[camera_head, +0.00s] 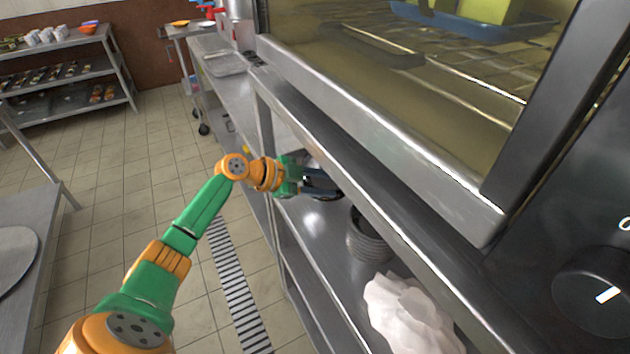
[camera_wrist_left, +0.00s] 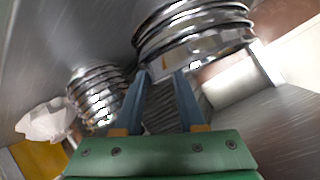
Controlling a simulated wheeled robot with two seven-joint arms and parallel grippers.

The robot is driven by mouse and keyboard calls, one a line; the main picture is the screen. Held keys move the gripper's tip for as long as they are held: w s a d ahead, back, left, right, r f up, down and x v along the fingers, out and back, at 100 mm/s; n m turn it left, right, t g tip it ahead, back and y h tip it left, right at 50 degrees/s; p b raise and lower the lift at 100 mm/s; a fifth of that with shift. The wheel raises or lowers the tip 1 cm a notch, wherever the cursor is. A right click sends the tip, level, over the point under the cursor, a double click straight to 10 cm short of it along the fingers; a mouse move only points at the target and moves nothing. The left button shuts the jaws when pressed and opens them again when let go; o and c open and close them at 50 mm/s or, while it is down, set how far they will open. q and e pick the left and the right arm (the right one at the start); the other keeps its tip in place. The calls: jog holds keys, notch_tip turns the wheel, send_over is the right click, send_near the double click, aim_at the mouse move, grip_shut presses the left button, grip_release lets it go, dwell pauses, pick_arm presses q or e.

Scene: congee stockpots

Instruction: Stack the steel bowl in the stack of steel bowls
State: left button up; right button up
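My left gripper (camera_head: 318,183) reaches onto the shelf below the oven. Its two fingers are apart in the left wrist view (camera_wrist_left: 162,78), with nothing seen clasped between them. Shiny steel bowlware (camera_wrist_left: 195,35) with several rim bands lies just beyond the fingertips; I cannot tell whether they touch it. In the head view the gripper mostly hides it. A stack of steel bowls (camera_head: 368,238) stands on the shelf, nearer the white crumpled item; it also shows at the left of the left wrist view (camera_wrist_left: 97,95). My right gripper is not in view.
The steel shelf edge (camera_head: 375,185) and the oven (camera_head: 400,140) overhang the space closely. Bare shelf surface (camera_head: 318,232) shows between gripper and stack. A floor drain (camera_head: 238,285) runs alongside.

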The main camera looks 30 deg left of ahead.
pick_arm(q)
jog(key=b+v, duration=0.3)
jog(key=v, duration=0.8)
jog(key=a+f+n+g+y, duration=0.1)
jog(key=a+f+n+y, duration=0.2)
jog(key=f, duration=0.6)
jog(key=a+f+n+y, duration=0.1)
jog(key=a+f+n, duration=0.2)
jog(key=f+n, duration=0.35)
jog(key=s+f+n+g+y, duration=0.15)
jog(key=s+f, duration=0.35)
jog(key=f, duration=0.5)
jog(key=s+f+n+g+y, duration=0.15)
jog(key=s+f, duration=0.25)
jog(key=f, duration=0.5)
jog(key=s+d+f+g+y, duration=0.1)
jog(key=s+d+f+g, duration=0.45)
jog(key=s+f, duration=0.8)
jog(key=s+d+f, duration=0.2)
jog(key=s+d, duration=0.9)
jog(key=d, duration=0.1)
jog(key=shift+s+d+m+t+h, duration=0.3)
jog(key=shift+m+t, duration=0.05)
jog(key=shift+m, duration=0.1)
